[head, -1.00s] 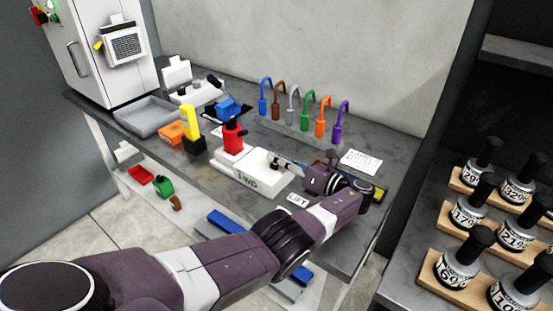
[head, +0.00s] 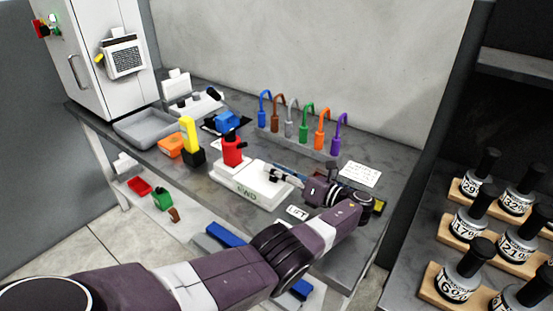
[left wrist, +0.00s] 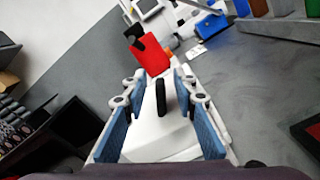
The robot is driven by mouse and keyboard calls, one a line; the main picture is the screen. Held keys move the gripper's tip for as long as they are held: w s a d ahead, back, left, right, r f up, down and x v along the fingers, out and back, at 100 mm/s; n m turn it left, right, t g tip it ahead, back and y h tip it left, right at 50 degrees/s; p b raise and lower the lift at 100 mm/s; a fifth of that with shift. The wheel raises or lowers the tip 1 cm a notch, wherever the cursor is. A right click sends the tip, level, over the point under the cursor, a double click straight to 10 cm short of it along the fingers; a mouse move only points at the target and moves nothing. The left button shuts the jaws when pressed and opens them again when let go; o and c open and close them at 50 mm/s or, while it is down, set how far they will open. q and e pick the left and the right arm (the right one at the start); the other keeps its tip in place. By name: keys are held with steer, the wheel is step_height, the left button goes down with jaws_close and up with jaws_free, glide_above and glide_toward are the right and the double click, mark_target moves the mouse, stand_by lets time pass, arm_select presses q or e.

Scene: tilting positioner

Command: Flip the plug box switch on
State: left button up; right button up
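A white box marked FWD (head: 243,190) stands on the grey bench, with a red block (head: 233,150) at its far left end. In the left wrist view the white box (left wrist: 160,140) carries an upright black lever (left wrist: 160,97). My left gripper (head: 276,172) reaches over this box from the right. In the left wrist view its blue-padded fingers (left wrist: 158,92) are apart, with the lever between them; contact is not visible. No thing is clearly marked as the plug box; a white unit with black parts (head: 203,103) stands at the back left. My right gripper is out of view.
Several coloured hooks (head: 305,130) stand in a row behind the box. A yellow and black post (head: 190,135), an orange box (head: 171,146) and a grey tray (head: 148,122) are to the left. A LIFT label (head: 298,212) lies near my left arm. Bottles (head: 517,240) stand at the right.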

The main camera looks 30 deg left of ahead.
arm_select(q)
step_height(320, 180, up, 10)
steer(key=shift+f, duration=0.15)
stand_by(0.4)
stand_by(0.5)
